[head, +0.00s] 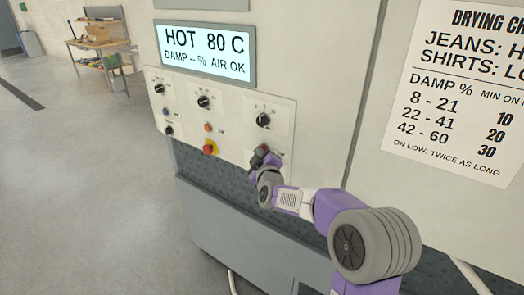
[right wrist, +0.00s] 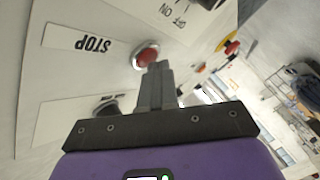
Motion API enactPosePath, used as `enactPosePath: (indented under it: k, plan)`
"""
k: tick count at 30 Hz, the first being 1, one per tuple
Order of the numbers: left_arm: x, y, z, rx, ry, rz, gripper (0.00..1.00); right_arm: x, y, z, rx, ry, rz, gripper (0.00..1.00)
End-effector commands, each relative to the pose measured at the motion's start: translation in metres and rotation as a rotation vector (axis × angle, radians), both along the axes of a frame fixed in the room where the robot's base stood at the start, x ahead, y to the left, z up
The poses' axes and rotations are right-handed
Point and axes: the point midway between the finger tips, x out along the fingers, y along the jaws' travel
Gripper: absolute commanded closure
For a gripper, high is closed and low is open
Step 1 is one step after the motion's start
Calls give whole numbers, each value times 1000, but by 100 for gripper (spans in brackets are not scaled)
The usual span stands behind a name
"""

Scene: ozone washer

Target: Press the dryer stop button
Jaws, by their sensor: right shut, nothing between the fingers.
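The red stop button (right wrist: 146,54) shows in the right wrist view, beside a label (right wrist: 94,43) that reads STOP upside down. My right gripper (right wrist: 159,66) is shut and empty. Its fingertips are right at the button and overlap its edge in the picture; I cannot tell whether they touch it. My left gripper is not in view.
A red mushroom button on a yellow base (head: 210,148) sits left of my gripper, below an orange button (head: 207,127). A black knob (head: 263,120) is just above. The display (head: 205,53) reads HOT 80 C. A workbench (head: 100,55) stands far back left; the floor between is open.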

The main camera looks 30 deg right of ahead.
Motion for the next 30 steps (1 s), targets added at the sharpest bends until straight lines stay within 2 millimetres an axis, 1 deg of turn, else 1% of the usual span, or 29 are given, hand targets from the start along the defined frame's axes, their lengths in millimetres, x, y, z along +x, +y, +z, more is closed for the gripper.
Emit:
enactPosePath:
  k: [11, 22, 30]
  plan:
    - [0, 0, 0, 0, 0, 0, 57, 0, -1, 0, 0, 0, -3, 100]
    - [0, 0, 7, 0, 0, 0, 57, -7, 14, 1, 1, 0, -1, 100]
    - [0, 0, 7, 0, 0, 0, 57, -7, 16, 0, 0, 0, -1, 100]
